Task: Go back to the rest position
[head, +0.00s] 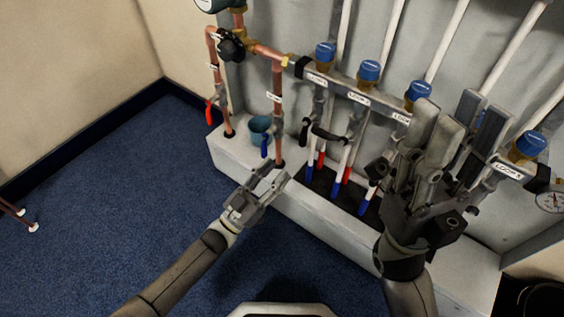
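My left gripper (272,176) is low at the centre, above the front edge of the pale ledge. Its two fingers are apart with nothing between them. My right gripper (452,118) is raised at the right, in front of the manifold bar (345,90). Its fingers are spread, and I see no object held between them. It hides part of the bar and some valves behind it. Whether either gripper touches the manifold cannot be told.
Several blue caps (369,70) top the labelled bar. A gauge (551,201) is at the right edge. The blue carpet (110,190) at left is mostly clear.

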